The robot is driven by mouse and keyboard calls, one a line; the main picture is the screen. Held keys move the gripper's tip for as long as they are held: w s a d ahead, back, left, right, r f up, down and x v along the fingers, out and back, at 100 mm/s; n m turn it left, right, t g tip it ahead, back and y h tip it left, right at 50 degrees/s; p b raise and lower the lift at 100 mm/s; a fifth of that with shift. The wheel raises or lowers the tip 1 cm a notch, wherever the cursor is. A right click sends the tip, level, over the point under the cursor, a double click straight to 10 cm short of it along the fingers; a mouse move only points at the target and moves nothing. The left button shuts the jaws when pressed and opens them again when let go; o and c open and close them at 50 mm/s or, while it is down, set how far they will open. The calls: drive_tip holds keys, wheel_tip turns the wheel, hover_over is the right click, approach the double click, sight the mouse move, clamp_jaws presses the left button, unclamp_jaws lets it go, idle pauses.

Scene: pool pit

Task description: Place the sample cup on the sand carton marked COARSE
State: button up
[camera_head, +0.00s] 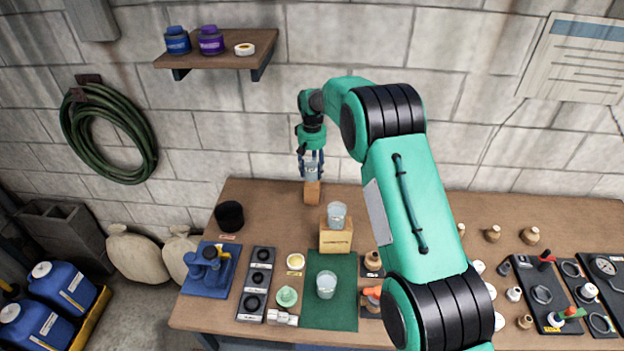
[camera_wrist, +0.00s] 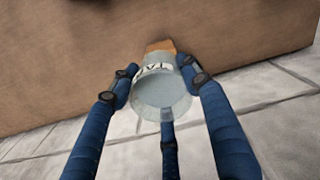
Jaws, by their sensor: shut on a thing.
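My gripper (camera_head: 311,158) is shut on a clear cup (camera_head: 311,170) at the back of the table. In the wrist view, the fingers (camera_wrist: 162,95) surround this cup (camera_wrist: 160,97), whose dark lettering is only partly visible. A small orange-brown carton (camera_head: 312,192) stands directly below the cup; I cannot tell whether they touch. Part of an orange-brown surface (camera_wrist: 160,46) shows beyond the cup in the wrist view. A second, tan carton (camera_head: 335,239) stands nearer, with another clear cup (camera_head: 337,213) on top. Its lettering is too small to read.
A third clear cup (camera_head: 326,285) stands on the green mat (camera_head: 330,316). Bare wood lies around the back carton.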

sight(312, 178)
drive_tip(key=shift+f, duration=0.45)
drive_tip(key=shift+f, duration=1.9)
drive_tip(key=shift+f, duration=0.15)
drive_tip(key=o, duration=1.3)
wheel_tip(312, 178, up, 12)
drive_tip(key=shift+r, duration=0.15)
